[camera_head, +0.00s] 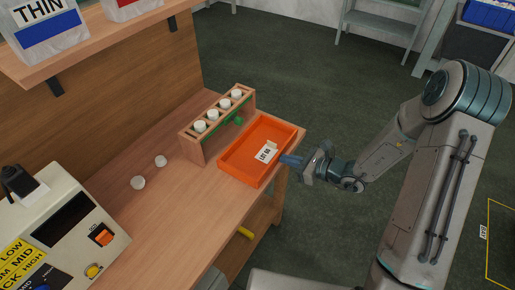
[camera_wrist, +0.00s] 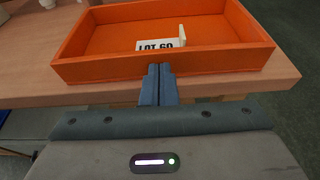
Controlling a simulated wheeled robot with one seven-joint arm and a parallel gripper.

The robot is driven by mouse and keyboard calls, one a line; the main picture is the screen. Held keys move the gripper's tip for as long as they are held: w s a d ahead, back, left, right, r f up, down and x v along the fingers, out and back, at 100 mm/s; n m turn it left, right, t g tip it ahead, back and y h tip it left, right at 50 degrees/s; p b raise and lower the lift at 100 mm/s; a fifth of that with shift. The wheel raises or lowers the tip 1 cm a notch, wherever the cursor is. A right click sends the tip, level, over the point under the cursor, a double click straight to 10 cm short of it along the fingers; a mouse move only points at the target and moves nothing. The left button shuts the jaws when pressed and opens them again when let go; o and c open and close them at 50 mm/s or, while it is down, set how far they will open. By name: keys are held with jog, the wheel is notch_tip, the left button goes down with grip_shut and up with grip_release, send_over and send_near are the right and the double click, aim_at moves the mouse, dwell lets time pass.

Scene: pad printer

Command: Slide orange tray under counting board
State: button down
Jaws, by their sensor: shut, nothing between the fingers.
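The orange tray (camera_head: 258,150) lies on the right end of the wooden bench, beside the counting board and apart from or just at its near side. A white "LOT" card (camera_head: 266,152) is in the tray. The counting board (camera_head: 217,122) is a raised wooden stand with a row of white round pieces on top and a green part at its side. My gripper (camera_head: 288,159) is shut and empty, its fingertips at the tray's right wall. In the wrist view the shut fingertips (camera_wrist: 159,72) are in front of the wall of the tray (camera_wrist: 100,68); I cannot tell whether they touch.
Two white round pieces (camera_head: 149,171) lie loose on the bench, left of the board. A pad printer (camera_head: 62,226) stands at lower left. A shelf with bags (camera_head: 85,48) overhangs the bench's back. A yellow handle (camera_head: 245,232) is at the bench's front. The bench middle is clear.

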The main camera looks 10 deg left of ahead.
jog(key=b, duration=0.3)
send_near(243, 141)
jog(key=shift+x, duration=2.5)
jog(key=s+d, duration=0.4)
jog(key=d, duration=0.7)
jog(key=shift+r+p, duration=0.2)
jog(key=shift+p, duration=0.15)
dwell(0.4)
jog(key=shift+s+d, duration=0.1)
jog(key=shift+s, duration=0.05)
jog(key=s+d+r+n+g+h+p, duration=0.3)
jog(key=s+r+n+g+h+p, duration=0.25)
jog(key=s+r+n, duration=0.75)
jog(key=s+d+r+n+t+h+p, duration=0.1)
jog(key=s+d+r+n+h+p, duration=0.1)
jog(key=d+r, duration=0.5)
jog(key=s+d+r+n+t+h+p, duration=0.2)
jog(key=s+d+r+n+h+p, duration=0.1)
jog(key=s+d+r+n+h, duration=0.2)
jog(key=d+r+n+h, duration=0.1)
jog(key=d+r, duration=0.1)
jog(key=d, duration=0.1)
jog(key=shift+d+n, duration=0.25)
jog(key=shift+n, duration=0.15)
